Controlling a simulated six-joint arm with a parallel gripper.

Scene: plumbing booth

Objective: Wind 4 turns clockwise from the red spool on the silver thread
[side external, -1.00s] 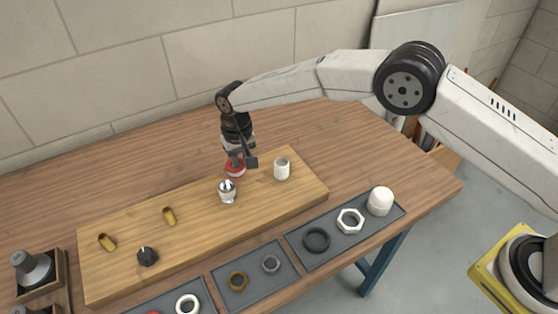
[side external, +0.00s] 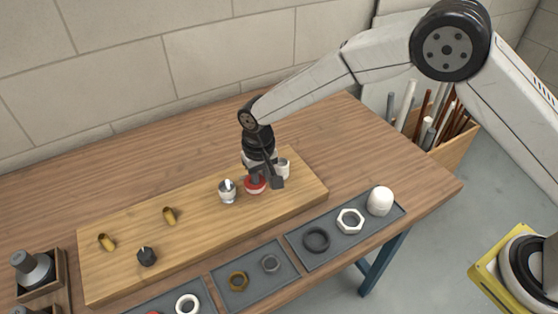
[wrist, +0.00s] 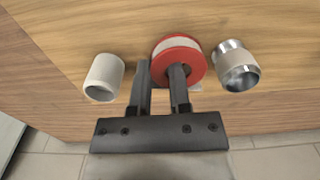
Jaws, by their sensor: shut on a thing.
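The red spool (side external: 256,187), with a white band around its middle, is held in my gripper (side external: 258,177) close above the wooden board. In the wrist view the spool (wrist: 163,47) sits at the fingertips (wrist: 161,72); one finger overlaps its hub and the other is at its edge. The silver fitting with its thread (side external: 228,192) stands upright on the board, just left of the spool. It also shows in the wrist view (wrist: 238,73), right of the spool and apart from it. I cannot make out tape on the thread.
A white fitting (side external: 285,168) stands close to the right of my gripper. Two brass fittings (side external: 169,215) and a black plug (side external: 147,257) are farther left on the board (side external: 120,229). Grey trays (side external: 290,272) with rings and nuts line the front edge.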

